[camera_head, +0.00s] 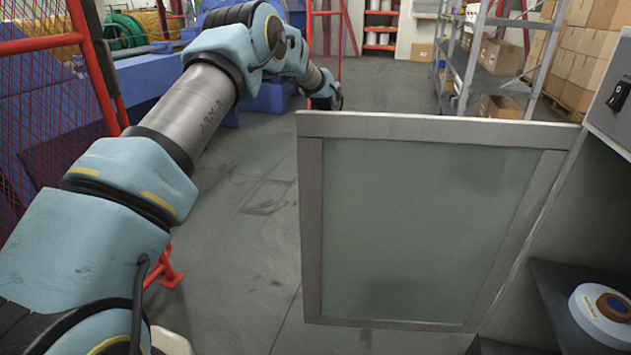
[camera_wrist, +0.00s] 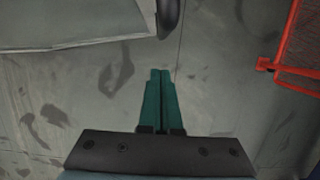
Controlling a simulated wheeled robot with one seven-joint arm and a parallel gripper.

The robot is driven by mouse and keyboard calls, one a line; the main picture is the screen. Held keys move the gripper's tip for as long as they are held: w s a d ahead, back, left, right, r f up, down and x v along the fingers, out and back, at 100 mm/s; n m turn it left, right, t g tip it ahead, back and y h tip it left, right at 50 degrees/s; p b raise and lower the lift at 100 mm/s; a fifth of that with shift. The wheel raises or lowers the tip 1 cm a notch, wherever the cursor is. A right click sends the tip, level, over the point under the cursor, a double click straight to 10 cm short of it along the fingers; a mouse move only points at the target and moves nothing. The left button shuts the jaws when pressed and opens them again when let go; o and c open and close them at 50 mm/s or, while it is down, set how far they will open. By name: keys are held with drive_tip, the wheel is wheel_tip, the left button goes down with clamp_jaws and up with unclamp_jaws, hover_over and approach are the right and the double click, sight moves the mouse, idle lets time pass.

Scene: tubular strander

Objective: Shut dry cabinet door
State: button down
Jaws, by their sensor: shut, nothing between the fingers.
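The dry cabinet door (camera_head: 312,220), a grey frame around a frosted pane, stands swung open in the middle of the head view. Its right side meets the cabinet (camera_head: 600,135), whose inside is partly exposed at the right edge. My arm reaches along the left, and its end shows beyond the door's top left corner; the fingers are not clear there. In the wrist view my gripper (camera_wrist: 160,72) has its green fingers together and empty, over bare floor. A pale grey panel (camera_wrist: 75,22) lies upper left, apart from the fingertips; I cannot tell if it is the door.
A white reel with a blue and brown centre (camera_head: 600,310) sits on the cabinet's dark shelf. Red mesh fencing (camera_head: 35,110) stands left, and also shows in the wrist view (camera_wrist: 300,45). A metal rack (camera_head: 480,70) and cartons stand behind.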

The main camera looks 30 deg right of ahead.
drive_tip(key=shift+s+a+r, duration=0.15)
drive_tip(key=shift+s+a, duration=0.85)
drive_tip(key=shift+s, duration=0.1)
drive_tip(key=shift+s, duration=0.1)
